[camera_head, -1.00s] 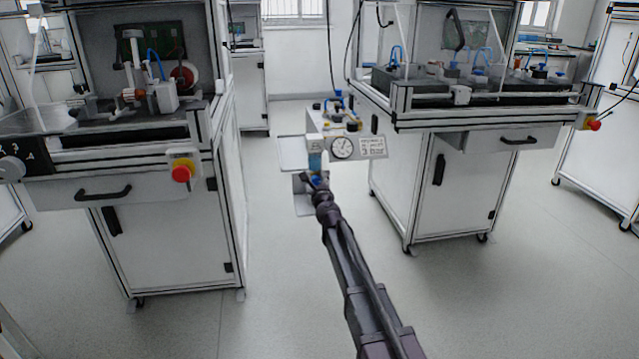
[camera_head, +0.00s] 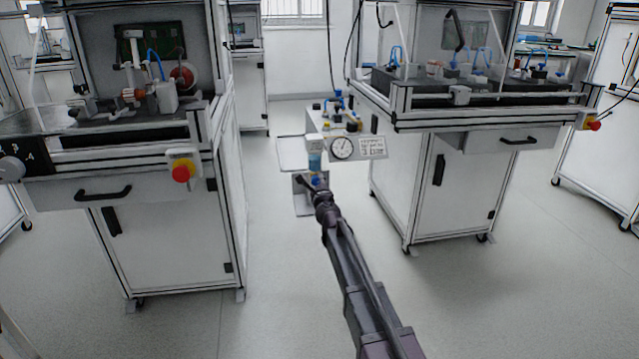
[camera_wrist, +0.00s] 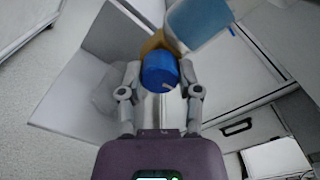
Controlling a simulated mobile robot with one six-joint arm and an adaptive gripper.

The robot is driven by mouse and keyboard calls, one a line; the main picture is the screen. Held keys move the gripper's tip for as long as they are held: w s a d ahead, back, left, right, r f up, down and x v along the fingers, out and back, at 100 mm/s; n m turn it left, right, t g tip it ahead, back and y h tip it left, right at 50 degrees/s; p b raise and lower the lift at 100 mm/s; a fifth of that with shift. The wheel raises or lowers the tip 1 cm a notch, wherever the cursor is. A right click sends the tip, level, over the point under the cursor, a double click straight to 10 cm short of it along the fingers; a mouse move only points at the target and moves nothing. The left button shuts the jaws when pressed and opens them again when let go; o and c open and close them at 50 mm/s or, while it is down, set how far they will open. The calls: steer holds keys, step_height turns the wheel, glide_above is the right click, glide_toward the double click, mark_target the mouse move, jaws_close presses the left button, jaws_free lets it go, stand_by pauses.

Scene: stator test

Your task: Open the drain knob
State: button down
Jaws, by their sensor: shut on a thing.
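The drain knob is a round blue knob (camera_wrist: 160,71) in the wrist view, below a yellowish collar (camera_wrist: 153,43) and a blue-tinted bowl (camera_wrist: 198,22). My gripper (camera_wrist: 160,80) has a finger on each side of the knob and is shut on it. In the head view my gripper (camera_head: 314,184) is at the lower end of the unit, under the blue-tinted bowl (camera_head: 315,158). A small part of the blue knob (camera_head: 317,181) shows there beside my fingers. Whether the knob is turned cannot be told.
A round gauge (camera_head: 342,147) and a label plate (camera_head: 372,147) sit beside the bowl. A grey plate (camera_wrist: 85,85) stands close to my gripper in the wrist view. Workstations stand left (camera_head: 165,250) and right (camera_head: 450,200), with clear floor (camera_head: 280,270) between them.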

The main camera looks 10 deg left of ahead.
steer(key=shift+w, duration=0.1)
steer(key=shift+c, duration=1.5)
jaws_free()
steer(key=v, duration=1.2)
